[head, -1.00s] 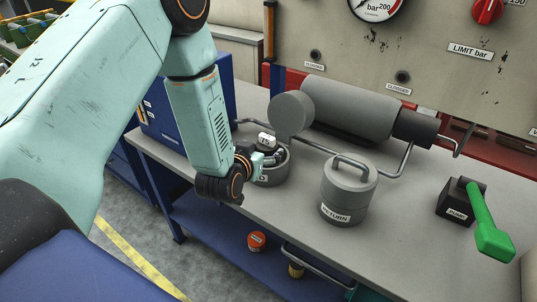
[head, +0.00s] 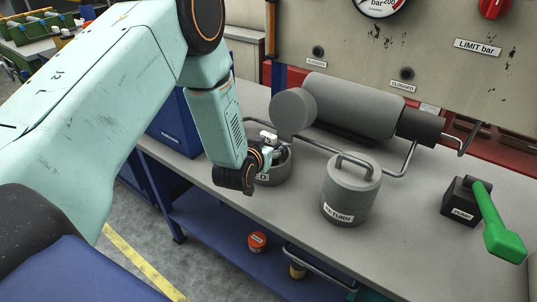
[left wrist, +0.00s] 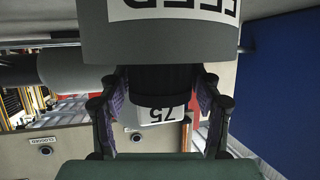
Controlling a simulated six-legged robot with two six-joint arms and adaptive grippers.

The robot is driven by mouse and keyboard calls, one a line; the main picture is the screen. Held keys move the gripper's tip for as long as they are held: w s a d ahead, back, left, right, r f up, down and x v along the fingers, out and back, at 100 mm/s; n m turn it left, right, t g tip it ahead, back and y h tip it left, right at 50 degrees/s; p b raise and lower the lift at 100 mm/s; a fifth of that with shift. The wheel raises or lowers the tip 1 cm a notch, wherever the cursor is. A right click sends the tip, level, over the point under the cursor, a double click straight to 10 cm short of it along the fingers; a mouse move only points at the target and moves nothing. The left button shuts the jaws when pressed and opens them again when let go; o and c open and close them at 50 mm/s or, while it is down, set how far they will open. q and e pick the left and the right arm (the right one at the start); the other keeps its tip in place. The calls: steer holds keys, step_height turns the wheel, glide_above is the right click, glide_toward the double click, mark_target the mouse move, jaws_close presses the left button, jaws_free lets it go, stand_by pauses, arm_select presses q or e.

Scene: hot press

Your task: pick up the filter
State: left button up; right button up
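The filter (left wrist: 162,112) has a black body and a pale cap marked 75. In the head view its pale cap (head: 268,137) shows above the grey round pot labelled FEED (head: 281,169). My left gripper (head: 262,156) is at the pot's near left rim. In the left wrist view, which is upside down, the two fingers of my left gripper (left wrist: 162,90) flank the filter, and their pads appear to meet its black body. The pot (left wrist: 165,40) is just beyond. The filter's lower end is hidden. My right gripper is not in view.
A grey lidded pot labelled RETURN (head: 349,188) stands to the right on the bench (head: 405,235). Behind are a large grey cylinder (head: 350,105) and bent pipes. A pump block with a green handle (head: 502,240) is far right. A blue box (head: 180,130) stands behind my left arm.

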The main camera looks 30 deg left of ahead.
arm_select(q)
steer(key=shift+s+r, duration=0.15)
steer(key=shift+c, duration=1.4)
steer(key=c, duration=0.7)
steer(key=shift+o, duration=0.2)
